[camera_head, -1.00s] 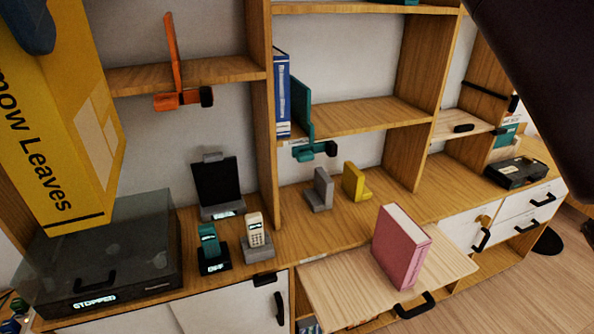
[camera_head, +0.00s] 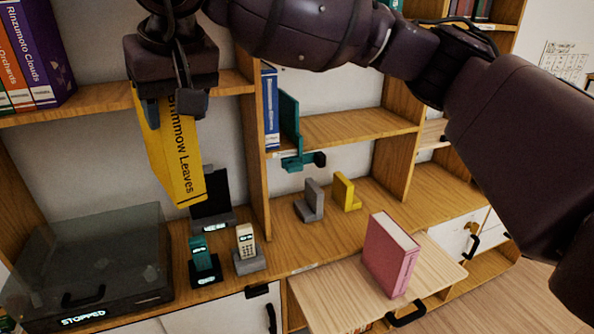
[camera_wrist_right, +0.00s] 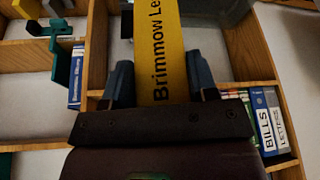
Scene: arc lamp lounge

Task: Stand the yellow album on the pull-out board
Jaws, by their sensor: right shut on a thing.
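The yellow album (camera_head: 172,160), with "Brimmow Leaves" on its spine, hangs tilted in my right gripper (camera_head: 172,100), in front of the left shelves. In the right wrist view, the fingers of that gripper (camera_wrist_right: 161,82) are on either side of the album (camera_wrist_right: 167,45). The album's lower end is above the counter and hides part of a dark stand. The pull-out board (camera_head: 325,300) extends from the counter at lower right, apart from the album. A pink book (camera_head: 390,255) stands upright on it. My left gripper is not in view.
A grey bookend (camera_head: 310,200) and a yellow bookend (camera_head: 346,192) stand on the counter behind the board. Two phones (camera_head: 198,250) (camera_head: 246,241) and a turntable with a dark lid (camera_head: 90,265) are at left. The board's left part is clear.

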